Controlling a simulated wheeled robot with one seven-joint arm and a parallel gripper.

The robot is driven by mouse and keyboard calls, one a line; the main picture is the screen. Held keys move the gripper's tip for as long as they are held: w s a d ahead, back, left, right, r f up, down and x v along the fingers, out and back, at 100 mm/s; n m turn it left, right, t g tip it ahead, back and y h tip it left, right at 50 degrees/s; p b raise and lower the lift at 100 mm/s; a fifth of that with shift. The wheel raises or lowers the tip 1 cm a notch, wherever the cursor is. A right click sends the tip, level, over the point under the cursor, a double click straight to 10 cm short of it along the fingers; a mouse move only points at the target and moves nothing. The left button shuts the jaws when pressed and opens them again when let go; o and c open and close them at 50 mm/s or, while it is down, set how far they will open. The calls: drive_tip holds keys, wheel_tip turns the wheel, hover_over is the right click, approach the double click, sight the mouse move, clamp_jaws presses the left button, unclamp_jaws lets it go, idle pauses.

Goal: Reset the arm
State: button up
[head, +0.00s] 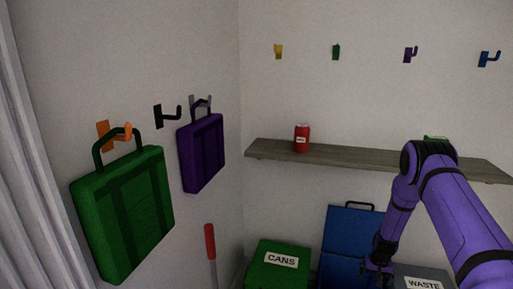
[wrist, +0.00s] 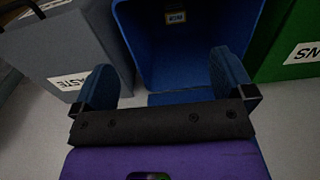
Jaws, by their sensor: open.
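My purple arm reaches in from the right in the head view and bends down at its elbow. My gripper (head: 378,266) is low, in front of the blue bin (head: 349,226) and left of the grey WASTE bin (head: 423,275). In the wrist view, my gripper (wrist: 165,78) has its two dark blue fingers wide apart with nothing between them. The blue bin (wrist: 185,50) stands open beyond the fingers there, and its inside looks empty apart from a small label. It cannot be told whether the fingers touch the bin.
A wall shelf (head: 375,158) holds a red can (head: 302,139) and a green thing (head: 436,138) partly behind my arm. Green (head: 125,215) and purple (head: 202,153) bags hang left, above a red-handled pole (head: 210,243).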

drive_tip(key=a+r+n+t, duration=0.1)
drive_tip(key=a+r, duration=0.2)
drive_tip(key=r, duration=1.4)
drive_tip(key=a+r+t, duration=0.1)
drive_tip(key=a+r, duration=0.3)
drive_tip(key=r, duration=1.4)
drive_tip(key=s+a+r+t, duration=0.1)
drive_tip(key=s+a+r, duration=0.1)
drive_tip(key=s+r, duration=0.45)
drive_tip(key=s+a+r, duration=0.2)
drive_tip(key=s+r, duration=0.2)
drive_tip(key=r, duration=0.5)
drive_tip(key=s+a+r, duration=0.1)
drive_tip(key=s+r, duration=0.2)
drive_tip(key=s, duration=0.6)
drive_tip(key=s+a+r+n+t, duration=0.1)
drive_tip(key=s+r, duration=0.3)
drive_tip(key=s, duration=0.6)
drive_tip(key=s+a+r+n+t, duration=0.1)
drive_tip(key=s+a+r, duration=0.1)
drive_tip(key=s, duration=0.8)
drive_tip(key=shift+a+r, duration=0.35)
drive_tip(key=shift+r, duration=0.35)
